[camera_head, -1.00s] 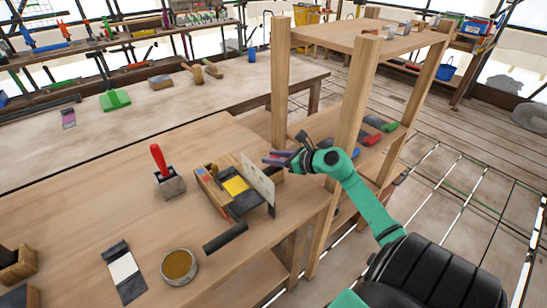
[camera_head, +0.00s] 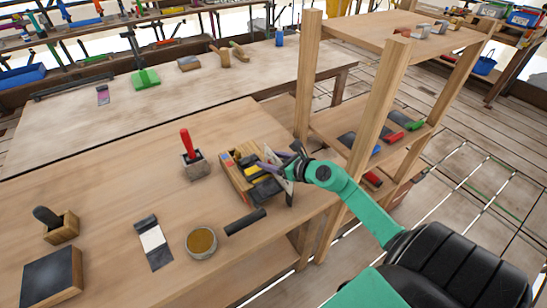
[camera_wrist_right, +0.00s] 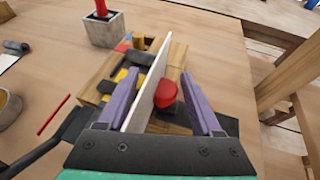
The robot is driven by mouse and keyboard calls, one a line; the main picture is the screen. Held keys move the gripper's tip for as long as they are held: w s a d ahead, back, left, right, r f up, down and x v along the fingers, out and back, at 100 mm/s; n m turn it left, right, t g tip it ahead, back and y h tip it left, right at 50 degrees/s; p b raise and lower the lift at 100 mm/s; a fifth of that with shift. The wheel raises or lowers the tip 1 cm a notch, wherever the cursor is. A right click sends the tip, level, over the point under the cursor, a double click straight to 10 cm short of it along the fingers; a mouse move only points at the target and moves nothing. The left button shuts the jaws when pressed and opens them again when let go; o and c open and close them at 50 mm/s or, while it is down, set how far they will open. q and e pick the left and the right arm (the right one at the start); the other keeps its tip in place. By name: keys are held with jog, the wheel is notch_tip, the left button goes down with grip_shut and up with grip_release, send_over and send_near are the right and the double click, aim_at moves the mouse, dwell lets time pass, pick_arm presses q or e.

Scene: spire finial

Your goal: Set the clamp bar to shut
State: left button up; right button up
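A wooden fixture (camera_head: 234,178) with yellow and dark parts sits near the right edge of the near table. A pale upright plate (camera_head: 289,188), apparently the clamp bar, stands along its right side, and it also shows edge-on in the wrist view (camera_wrist_right: 153,80). A red knob (camera_wrist_right: 165,93) is at the plate's right face. My right gripper (camera_head: 277,156) is at the fixture. In the wrist view its purple fingers (camera_wrist_right: 160,74) are apart, with the plate and knob between them. The plate is close to the left finger; I cannot tell whether they touch. My left gripper is out of view.
A red-handled brush in a grey block (camera_head: 194,164) stands behind the fixture. A black bar (camera_head: 245,222), a round tin (camera_head: 201,242) and a black-and-white item (camera_head: 154,243) lie in front and left. A wooden shelf post (camera_head: 378,110) rises close to my right arm.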

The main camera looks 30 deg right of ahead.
jog(key=shift+r, duration=0.1)
jog(key=shift+s+d, duration=0.15)
jog(key=shift+s, duration=0.2)
jog(key=b+v, duration=0.2)
jog(key=v, duration=1.1)
jog(key=shift+s+r, duration=0.25)
jog(key=shift+s, duration=0.1)
